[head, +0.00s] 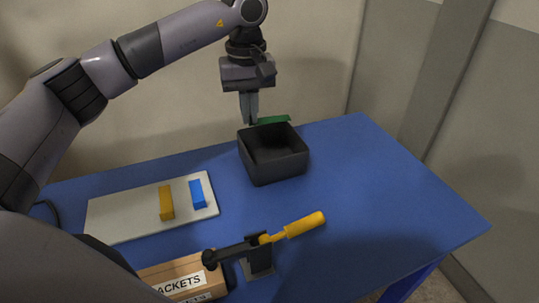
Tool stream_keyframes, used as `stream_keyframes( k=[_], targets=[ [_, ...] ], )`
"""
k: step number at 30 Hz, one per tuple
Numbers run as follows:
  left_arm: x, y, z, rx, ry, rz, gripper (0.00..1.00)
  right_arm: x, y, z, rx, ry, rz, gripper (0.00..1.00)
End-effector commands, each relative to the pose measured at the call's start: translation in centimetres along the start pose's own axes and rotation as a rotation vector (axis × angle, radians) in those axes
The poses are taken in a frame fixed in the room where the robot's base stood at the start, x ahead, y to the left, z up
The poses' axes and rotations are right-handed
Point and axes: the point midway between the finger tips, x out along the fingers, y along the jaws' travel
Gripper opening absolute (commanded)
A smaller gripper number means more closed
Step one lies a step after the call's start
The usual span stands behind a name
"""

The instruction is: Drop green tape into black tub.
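The black tub (262,174) stands open on the blue table, toward the back. My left gripper (250,121) points down at the tub's back left rim, its fingers looking close together. A green piece, seemingly the green tape (275,120), shows just right of the fingertips, along the tub's back rim. I cannot tell whether the fingers hold it, or whether it is above or behind the rim. The part of the tub's inside that shows looks empty. My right gripper is not in view.
A pale board (120,215) at the left carries a yellow block (166,203) and a blue block (197,193). A toggle clamp with a yellow handle (305,225) stands in front, beside a labelled wooden box (185,268). The table (390,200) is clear at the right.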

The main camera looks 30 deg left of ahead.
Motion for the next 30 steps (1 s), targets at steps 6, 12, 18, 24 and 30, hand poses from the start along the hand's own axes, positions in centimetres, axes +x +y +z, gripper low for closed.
stream_keyframes(
  k=[6, 12, 18, 24, 30],
  targets=[
    [3.3, -0.1, 0.0, 0.0, -0.001, -0.002, 0.0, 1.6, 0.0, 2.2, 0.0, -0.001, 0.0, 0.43],
    [4.6, 0.0, 0.0, 0.0, 0.0, 0.0, 0.0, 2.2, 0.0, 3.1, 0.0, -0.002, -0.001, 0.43],
    [4.5, 0.0, 0.0, 0.0, 0.0, 0.0, 0.0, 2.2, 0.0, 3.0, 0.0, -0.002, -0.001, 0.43],
    [4.5, 0.0, 0.0, 0.0, 0.0, 0.0, 0.34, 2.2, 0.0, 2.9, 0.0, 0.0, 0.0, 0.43],
    [4.5, 0.0, 0.0, 0.0, 0.0, 0.0, 0.34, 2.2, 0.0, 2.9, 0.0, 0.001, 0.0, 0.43]
  ],
)
